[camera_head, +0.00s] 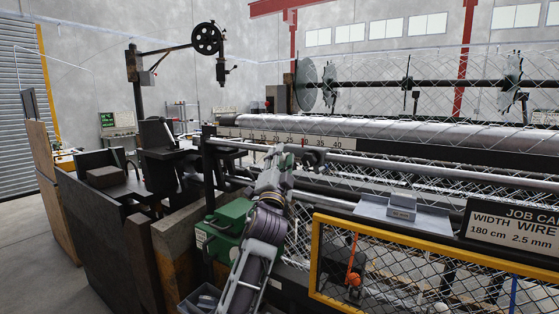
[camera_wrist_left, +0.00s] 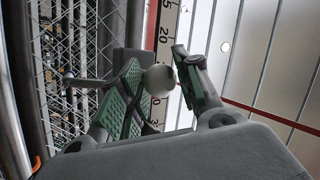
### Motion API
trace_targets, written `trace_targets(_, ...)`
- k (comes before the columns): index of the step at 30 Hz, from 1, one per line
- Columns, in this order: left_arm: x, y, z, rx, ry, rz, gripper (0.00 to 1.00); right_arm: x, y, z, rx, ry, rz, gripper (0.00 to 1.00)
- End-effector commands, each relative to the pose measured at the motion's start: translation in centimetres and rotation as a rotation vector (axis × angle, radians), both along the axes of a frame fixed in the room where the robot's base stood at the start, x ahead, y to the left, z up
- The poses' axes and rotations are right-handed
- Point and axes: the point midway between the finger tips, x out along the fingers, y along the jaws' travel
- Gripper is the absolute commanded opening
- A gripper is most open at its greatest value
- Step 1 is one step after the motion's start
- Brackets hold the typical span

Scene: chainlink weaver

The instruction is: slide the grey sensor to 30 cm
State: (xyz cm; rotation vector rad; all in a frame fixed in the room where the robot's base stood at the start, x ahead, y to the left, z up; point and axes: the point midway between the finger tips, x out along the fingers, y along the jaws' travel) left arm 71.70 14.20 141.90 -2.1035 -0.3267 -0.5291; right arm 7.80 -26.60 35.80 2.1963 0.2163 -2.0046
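A pale grey round knob (camera_wrist_left: 158,80), which looks like part of the grey sensor, sits between the fingers in the left wrist view. My left gripper (camera_wrist_left: 155,85) has its green-padded fingers on either side of it, with a narrow gap at the right finger; firm contact cannot be seen. In the head view my left gripper (camera_head: 280,160) reaches the rail below the numbered scale (camera_head: 285,138). A small dark fitting (camera_head: 313,156) shows on the rail beside it. A thin red pointer (camera_head: 303,143) crosses the scale near 30; the exact reading is too small to tell.
A long silver roller (camera_head: 400,132) runs behind the scale. A grey box (camera_head: 402,206) sits on a light plate to the right. A yellow-framed mesh guard (camera_head: 314,250) and a job card sign (camera_head: 515,225) stand in front. A green box (camera_head: 226,222) is beside my left arm.

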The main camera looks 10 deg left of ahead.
Motion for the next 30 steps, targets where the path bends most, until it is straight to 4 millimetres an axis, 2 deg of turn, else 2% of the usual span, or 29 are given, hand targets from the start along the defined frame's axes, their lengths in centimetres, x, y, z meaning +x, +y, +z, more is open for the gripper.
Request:
trace_targets(1,-0.3,-0.3,0.7,0.001,-0.014,-0.007,0.42,0.0,-0.1,0.0,-0.001,0.000,0.000,0.40)
trace_targets(3,-0.3,-0.3,0.6,0.001,-0.013,-0.007,0.49,0.0,-0.2,0.0,-0.002,0.000,0.000,0.40)
trace_targets(17,-0.3,-0.1,0.0,0.001,-0.003,-0.002,0.49,0.1,0.3,0.0,0.003,0.000,-0.001,0.40)
trace_targets(30,-2.9,-0.3,-1.6,0.002,-0.001,-0.003,0.49,0.0,0.2,0.0,0.003,0.001,-0.001,0.40)
